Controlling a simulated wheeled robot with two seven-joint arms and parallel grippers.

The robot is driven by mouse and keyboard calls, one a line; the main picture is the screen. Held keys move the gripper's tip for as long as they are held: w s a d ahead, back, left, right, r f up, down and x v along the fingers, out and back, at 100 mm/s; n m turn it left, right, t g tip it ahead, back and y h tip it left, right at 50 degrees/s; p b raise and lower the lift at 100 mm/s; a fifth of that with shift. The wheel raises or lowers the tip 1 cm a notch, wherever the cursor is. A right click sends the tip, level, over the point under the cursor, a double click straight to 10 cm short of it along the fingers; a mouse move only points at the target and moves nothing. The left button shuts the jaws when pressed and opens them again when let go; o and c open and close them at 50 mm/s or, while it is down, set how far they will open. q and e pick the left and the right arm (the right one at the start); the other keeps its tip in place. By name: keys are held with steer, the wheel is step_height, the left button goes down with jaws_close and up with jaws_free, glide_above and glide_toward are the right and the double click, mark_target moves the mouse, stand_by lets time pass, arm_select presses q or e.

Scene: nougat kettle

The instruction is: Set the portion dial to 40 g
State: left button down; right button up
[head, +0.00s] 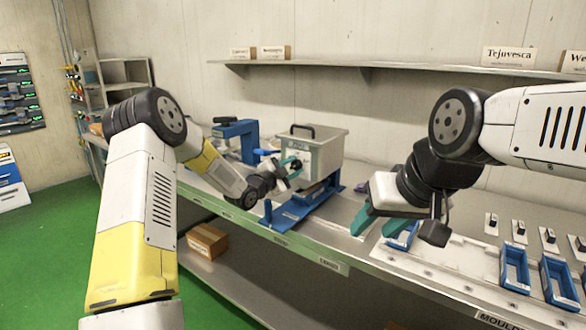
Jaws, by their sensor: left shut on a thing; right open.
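A grey open-topped container (322,150) with a dark handle stands on a blue stand (303,204) on the bench. My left gripper (293,166) is at the container's front face, with its teal fingers shut on a small part there. This part may be the portion dial, but the fingers hide most of it. No scale or 40 g mark is legible. A small blue piece (265,152) shows just left of the fingers. My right gripper (382,226) is open and empty, pointing down over the bench front, right of the stand.
A blue device (236,138) stands behind my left arm. Several blue moulds (514,268) lie at the right of the bench (345,212). A wall shelf (400,68) runs above. A cardboard box (207,240) sits on the lower shelf.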

arm_select(q)
steer(key=n, duration=0.6)
steer(key=shift+a, duration=0.2)
steer(key=n, duration=0.5)
steer(key=shift+w+a+n, duration=0.1)
steer(key=shift+w+n, duration=0.05)
steer(key=shift+n, duration=0.25)
steer(key=n, duration=0.5)
steer(key=shift+a, duration=0.1)
steer(key=n, duration=0.5)
steer(key=shift+w+a+f+n, duration=0.1)
steer(key=shift+f+n, duration=0.05)
steer(key=shift+n, duration=0.25)
steer(key=c, duration=1)
jaws_free()
